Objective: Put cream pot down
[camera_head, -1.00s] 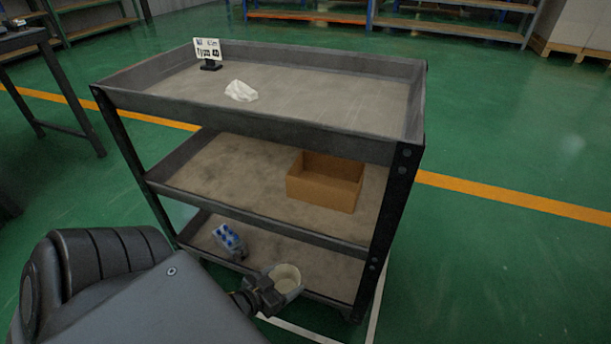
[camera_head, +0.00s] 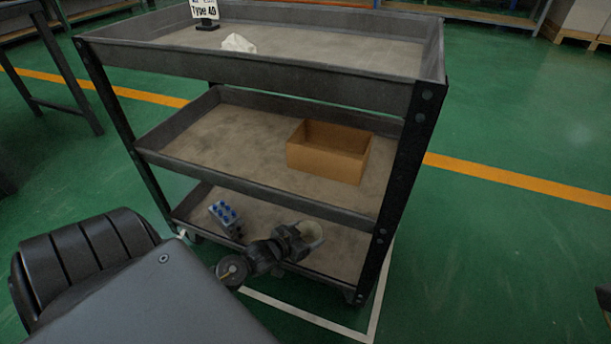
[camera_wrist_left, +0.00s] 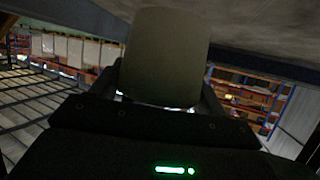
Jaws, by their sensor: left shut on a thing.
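The cream pot (camera_head: 311,233) is held by my left gripper (camera_head: 292,241) at the front of the cart's bottom shelf (camera_head: 262,225). My left gripper is shut on it. The pot appears upright, with its round open top showing in the head view. In the left wrist view the pot (camera_wrist_left: 166,60) stands between the two fingers, below the dark underside of a shelf. I cannot tell whether its base touches the bottom shelf. My right gripper is not in view.
A valve block with blue caps (camera_head: 226,217) sits left of the pot on the bottom shelf. The middle shelf (camera_head: 225,140) is close above and holds a cardboard box (camera_head: 328,158). A crumpled white thing (camera_head: 238,43) and a sign (camera_head: 205,12) are on top.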

